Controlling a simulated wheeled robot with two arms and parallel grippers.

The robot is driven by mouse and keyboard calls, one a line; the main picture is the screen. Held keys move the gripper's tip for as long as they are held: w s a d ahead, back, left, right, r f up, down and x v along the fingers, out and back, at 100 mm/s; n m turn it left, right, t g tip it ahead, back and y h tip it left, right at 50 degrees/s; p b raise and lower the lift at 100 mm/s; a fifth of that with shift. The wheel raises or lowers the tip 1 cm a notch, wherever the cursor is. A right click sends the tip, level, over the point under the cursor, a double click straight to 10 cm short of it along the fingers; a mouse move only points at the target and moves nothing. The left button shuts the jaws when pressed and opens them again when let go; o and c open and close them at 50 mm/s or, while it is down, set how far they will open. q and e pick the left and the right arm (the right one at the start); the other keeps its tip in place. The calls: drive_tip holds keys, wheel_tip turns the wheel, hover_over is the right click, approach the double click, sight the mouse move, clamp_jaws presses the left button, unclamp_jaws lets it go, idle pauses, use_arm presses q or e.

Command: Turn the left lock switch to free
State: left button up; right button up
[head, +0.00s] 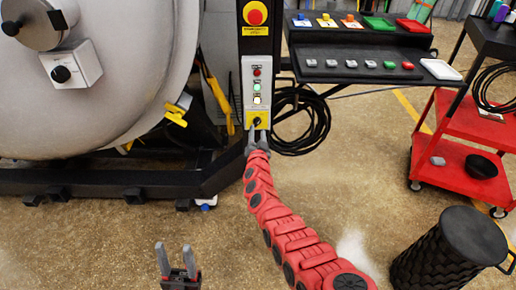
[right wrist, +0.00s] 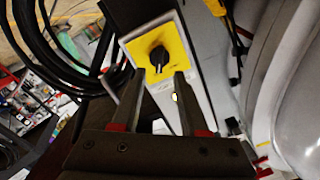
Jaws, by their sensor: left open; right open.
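A black rotary switch (head: 257,121) sits on a yellow plate at the bottom of the control column's panel. In the right wrist view the switch (right wrist: 159,58) shows on its yellow plate (right wrist: 175,42), just beyond my fingertips. My right gripper (head: 257,136) is open in front of it; in its wrist view the fingers (right wrist: 150,80) stand apart with nothing between them. A white box with a black knob (head: 62,73) is on the furnace door. I cannot tell which knob is the left lock switch. My left gripper (head: 176,262) is open and empty, low over the floor.
The column also carries a red emergency button (head: 255,14) and several small buttons. The round furnace door (head: 90,110) fills the left. Coiled black cable (head: 305,125) hangs right of the column. A red cart (head: 470,150) and black bin (head: 450,250) stand right.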

drive_tip(key=s+p, duration=0.5)
drive_tip(key=s, duration=0.8)
drive_tip(key=shift+p, duration=0.35)
drive_tip(key=shift+s, duration=0.1)
